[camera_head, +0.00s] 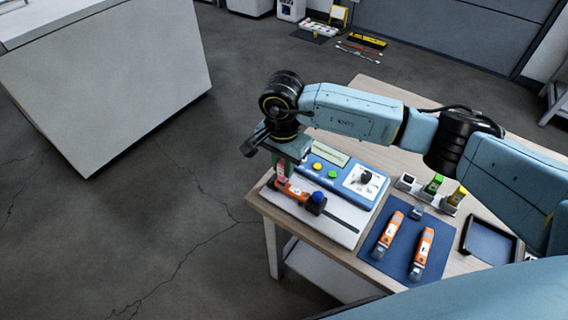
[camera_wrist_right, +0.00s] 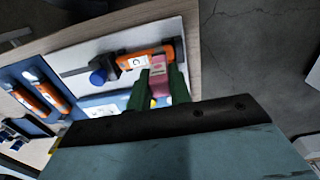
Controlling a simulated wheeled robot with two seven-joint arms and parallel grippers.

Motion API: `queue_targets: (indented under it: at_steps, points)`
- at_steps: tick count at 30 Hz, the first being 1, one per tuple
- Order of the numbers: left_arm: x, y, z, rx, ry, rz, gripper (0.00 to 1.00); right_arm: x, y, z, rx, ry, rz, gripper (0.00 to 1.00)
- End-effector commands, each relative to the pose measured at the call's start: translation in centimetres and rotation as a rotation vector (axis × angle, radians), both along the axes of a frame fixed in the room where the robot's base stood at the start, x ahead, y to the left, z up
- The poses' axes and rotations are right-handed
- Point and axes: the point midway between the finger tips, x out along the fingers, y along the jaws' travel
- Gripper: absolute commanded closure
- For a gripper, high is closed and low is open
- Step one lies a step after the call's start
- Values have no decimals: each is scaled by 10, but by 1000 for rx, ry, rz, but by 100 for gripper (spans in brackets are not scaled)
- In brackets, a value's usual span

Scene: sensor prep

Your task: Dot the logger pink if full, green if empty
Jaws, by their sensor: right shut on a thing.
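My right gripper (camera_head: 281,176) is shut on a pink marker (camera_wrist_right: 159,82), held between its green fingers. The marker's lower end is at one end of an orange logger (camera_head: 297,190); I cannot tell whether they touch. This logger, also in the wrist view (camera_wrist_right: 155,51), lies on the white bed of a tester and has a white label. A blue knob (camera_head: 318,198) is at its other end. A green marker (camera_head: 434,184) and a yellow one (camera_head: 458,195) stand in a holder. My left gripper is not in view.
The tester's blue panel has a yellow button (camera_head: 317,166), a green button (camera_head: 331,174), a display (camera_head: 329,152) and a dial (camera_head: 364,179). Two more orange loggers (camera_head: 388,234) (camera_head: 423,250) lie on a blue mat (camera_head: 396,268). A dark tray (camera_head: 490,244) is at right.

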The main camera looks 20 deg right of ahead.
Motion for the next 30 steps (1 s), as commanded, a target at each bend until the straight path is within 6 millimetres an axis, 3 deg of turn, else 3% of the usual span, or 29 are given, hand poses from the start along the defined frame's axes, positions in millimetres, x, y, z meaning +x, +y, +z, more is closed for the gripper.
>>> queue_targets:
  at_steps: [21,30]
  points:
    - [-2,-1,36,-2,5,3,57,0,0,62,0,-1,0,95]
    - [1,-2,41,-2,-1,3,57,0,0,72,-1,-1,0,95]
